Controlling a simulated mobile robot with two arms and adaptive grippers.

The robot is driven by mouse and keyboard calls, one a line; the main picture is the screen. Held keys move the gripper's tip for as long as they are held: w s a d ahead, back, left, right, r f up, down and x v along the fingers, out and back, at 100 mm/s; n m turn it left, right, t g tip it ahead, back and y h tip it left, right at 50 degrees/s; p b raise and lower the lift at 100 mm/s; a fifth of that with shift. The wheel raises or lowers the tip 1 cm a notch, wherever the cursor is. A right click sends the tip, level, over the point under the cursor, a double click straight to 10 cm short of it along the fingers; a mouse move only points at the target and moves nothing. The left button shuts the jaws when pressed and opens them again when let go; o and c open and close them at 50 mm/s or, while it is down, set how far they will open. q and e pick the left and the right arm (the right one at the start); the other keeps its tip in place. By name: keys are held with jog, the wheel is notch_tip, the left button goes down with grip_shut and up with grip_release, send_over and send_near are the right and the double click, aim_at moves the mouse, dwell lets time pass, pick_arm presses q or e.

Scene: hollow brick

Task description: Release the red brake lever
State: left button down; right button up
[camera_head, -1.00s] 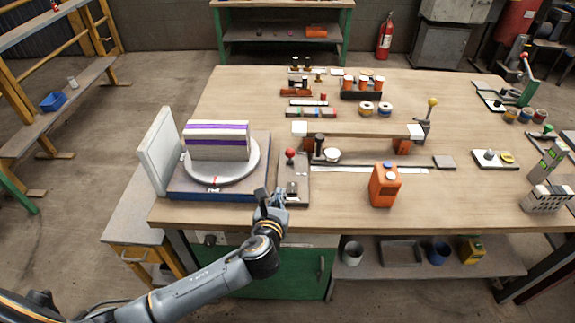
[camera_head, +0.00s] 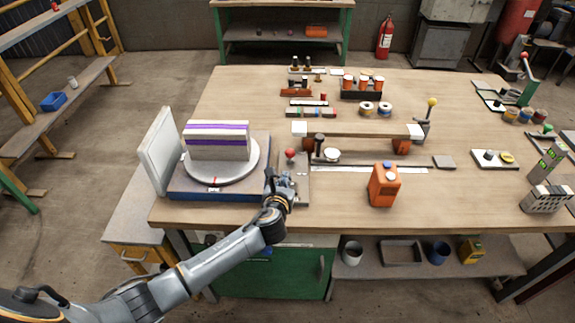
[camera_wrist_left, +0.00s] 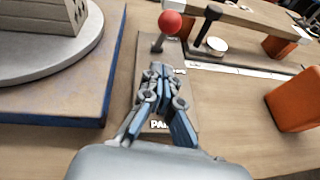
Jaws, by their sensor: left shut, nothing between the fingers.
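The red brake lever (camera_head: 290,154) is a red ball knob on a short stem, standing on a narrow dark plate beside the turntable base. In the left wrist view the red knob (camera_wrist_left: 170,22) is near the top centre, on a grey stem. The plate (camera_wrist_left: 185,100) carries partly hidden white lettering. My left gripper (camera_head: 272,174) is over the near part of the plate, shut and empty. In the left wrist view its closed fingertips (camera_wrist_left: 160,72) point towards the lever and are apart from the knob. My right gripper is not in view.
A round turntable (camera_head: 222,176) with a purple-striped block (camera_head: 217,140) stands left of the plate. A black-knobbed post (camera_head: 319,140) is just right of the lever. An orange box (camera_head: 384,185) stands farther right. Bare tabletop (camera_head: 335,205) lies between plate and box.

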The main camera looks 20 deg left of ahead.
aim_at(290, 156)
pick_arm(q)
jog(key=w, duration=0.1)
jog(key=w+r+p, duration=0.1)
jog(key=shift+w+a+r, duration=0.1)
jog(key=shift+w, duration=0.2)
jog(key=shift+w+r, duration=0.2)
jog(key=shift+w, duration=0.5)
jog(key=shift+a+r, duration=0.1)
jog(key=shift+r, duration=0.1)
